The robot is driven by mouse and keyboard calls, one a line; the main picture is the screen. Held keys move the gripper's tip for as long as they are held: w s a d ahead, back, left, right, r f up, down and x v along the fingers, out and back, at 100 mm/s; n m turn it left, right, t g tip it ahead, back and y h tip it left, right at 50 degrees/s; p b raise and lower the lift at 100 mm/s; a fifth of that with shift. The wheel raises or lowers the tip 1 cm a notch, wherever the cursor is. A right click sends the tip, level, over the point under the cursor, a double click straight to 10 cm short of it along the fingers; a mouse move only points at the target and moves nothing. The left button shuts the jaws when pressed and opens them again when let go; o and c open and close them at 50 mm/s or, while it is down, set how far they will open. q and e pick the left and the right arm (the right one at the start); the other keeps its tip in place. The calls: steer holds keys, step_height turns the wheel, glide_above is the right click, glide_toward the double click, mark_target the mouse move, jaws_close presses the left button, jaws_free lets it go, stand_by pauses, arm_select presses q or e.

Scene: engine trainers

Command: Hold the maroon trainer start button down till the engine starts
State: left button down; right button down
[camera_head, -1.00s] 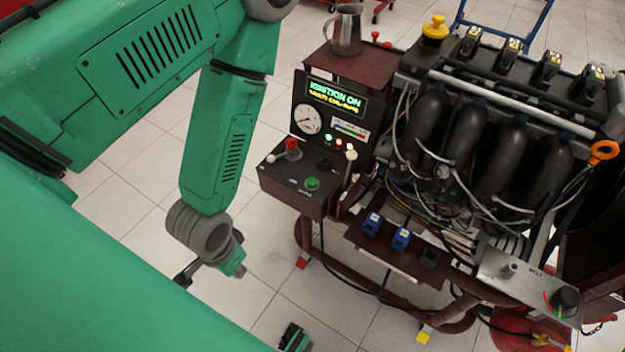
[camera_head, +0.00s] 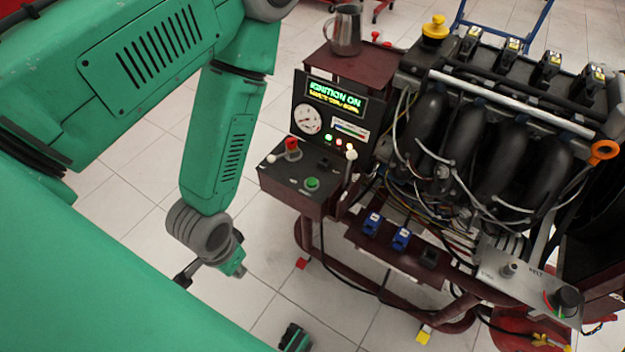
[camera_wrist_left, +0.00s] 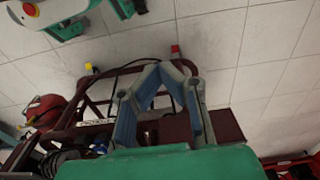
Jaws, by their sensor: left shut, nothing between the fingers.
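The maroon trainer's console (camera_head: 290,205) stands right of my left arm in the head view. A green button (camera_head: 312,183), which looks like the start button, is on its sloped top, with nothing over it. A red knob (camera_head: 292,146) sits farther back on it. The display (camera_head: 336,97) reads "IGNITION ON". My left gripper (camera_head: 236,266) is low and left of the console, apart from the button, and mostly hidden by my wrist. In the left wrist view its fingertips (camera_wrist_left: 160,66) meet with nothing between them. My right gripper does not show.
The engine (camera_head: 490,140) with loose wires fills the right of the head view. A metal jug (camera_head: 345,30) stands on the trainer's top shelf. A white-tipped lever (camera_head: 350,160) rises at the console's right edge. Tiled floor left of the console is clear.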

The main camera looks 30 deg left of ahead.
arm_select(q)
step_height(320, 180, up, 9)
steer(key=m+t+h, duration=0.4)
steer(key=m+t, duration=0.4)
steer(key=m, duration=0.6)
glide_above(311, 181)
steer(key=shift+w+p, duration=0.1)
steer(key=shift+p, duration=0.3)
steer(key=shift+g, duration=0.3)
step_height(311, 181, down, 8)
steer(key=b, duration=0.6)
steer(key=shift+f+b, duration=0.15)
steer(key=shift+b, duration=0.2)
steer(key=shift+f, duration=0.3)
steer(key=shift+f, duration=0.1)
steer(key=shift+f+b, duration=0.25)
steer(key=shift+b, duration=0.05)
